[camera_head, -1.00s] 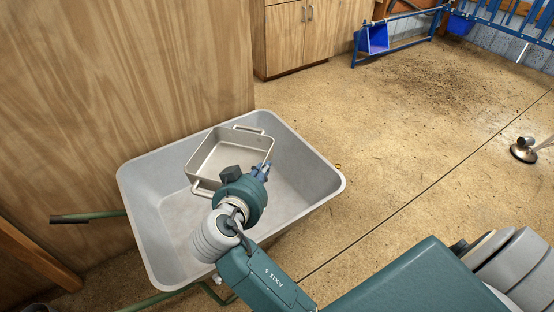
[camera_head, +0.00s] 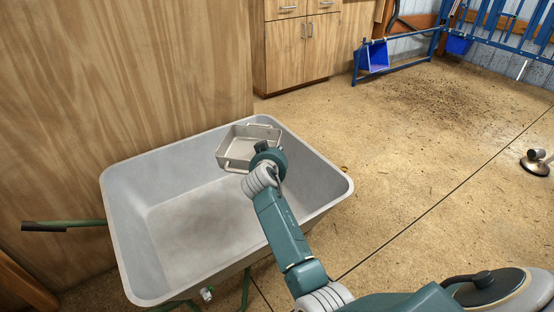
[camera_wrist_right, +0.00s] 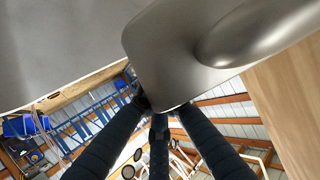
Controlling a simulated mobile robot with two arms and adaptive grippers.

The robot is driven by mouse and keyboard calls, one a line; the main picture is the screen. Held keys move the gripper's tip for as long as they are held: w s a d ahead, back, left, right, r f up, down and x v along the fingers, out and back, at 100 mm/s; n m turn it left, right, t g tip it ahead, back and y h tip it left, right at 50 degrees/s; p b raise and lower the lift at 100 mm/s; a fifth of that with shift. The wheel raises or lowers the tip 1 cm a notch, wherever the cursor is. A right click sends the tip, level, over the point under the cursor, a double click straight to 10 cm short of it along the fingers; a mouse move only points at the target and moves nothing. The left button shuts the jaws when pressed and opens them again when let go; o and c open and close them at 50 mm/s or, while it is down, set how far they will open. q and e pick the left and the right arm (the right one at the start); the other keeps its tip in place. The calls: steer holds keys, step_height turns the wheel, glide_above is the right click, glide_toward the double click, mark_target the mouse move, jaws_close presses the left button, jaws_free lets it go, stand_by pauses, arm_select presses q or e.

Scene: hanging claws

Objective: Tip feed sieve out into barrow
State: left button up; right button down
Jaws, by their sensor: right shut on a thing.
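The feed sieve (camera_head: 240,149) is a shallow rectangular metal pan with a loop handle at each end. It is held over the far part of the grey barrow (camera_head: 200,215), its open side still facing up in the head view. No feed can be made out in it. My right gripper (camera_head: 272,157) is shut on the sieve at its near right side, and my wrist hides the grip. In the right wrist view the fingers (camera_wrist_right: 158,112) meet the sieve's smooth grey metal (camera_wrist_right: 165,45). My left gripper is not in view.
The barrow stands beside a wooden panel (camera_head: 120,70), its green handle (camera_head: 65,226) pointing left. A wooden cabinet (camera_head: 300,50) and a blue bin (camera_head: 373,57) are at the back. The floor to the right is open, with a round metal fixture (camera_head: 537,162).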

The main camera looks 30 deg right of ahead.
steer(key=shift+w+d, duration=0.15)
steer(key=shift+w, duration=0.05)
steer(key=shift+r, duration=0.1)
steer(key=shift+r+n+h, duration=0.3)
steer(key=shift+r+h, duration=0.1)
steer(key=shift+r, duration=0.5)
steer(key=shift+r+n+t+h+b, duration=0.3)
steer(key=shift+r+h+b, duration=0.1)
steer(key=shift+r, duration=0.75)
steer(key=shift+a+r+n+h, duration=0.15)
steer(key=shift+r+h, duration=0.05)
steer(key=shift+r, duration=0.3)
steer(key=shift+a+r+n+h, duration=0.1)
steer(key=shift+r+n+h, duration=0.1)
steer(key=shift+r, duration=0.3)
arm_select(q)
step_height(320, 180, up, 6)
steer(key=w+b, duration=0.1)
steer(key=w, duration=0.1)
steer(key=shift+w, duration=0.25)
arm_select(e)
steer(key=shift+s+a+r+n+t, duration=0.15)
steer(key=shift+r+n+t, duration=0.1)
steer(key=shift+r, duration=0.2)
steer(key=shift+a+r+n+t, duration=0.15)
steer(key=shift+r+t, duration=0.1)
steer(key=shift+r, duration=0.2)
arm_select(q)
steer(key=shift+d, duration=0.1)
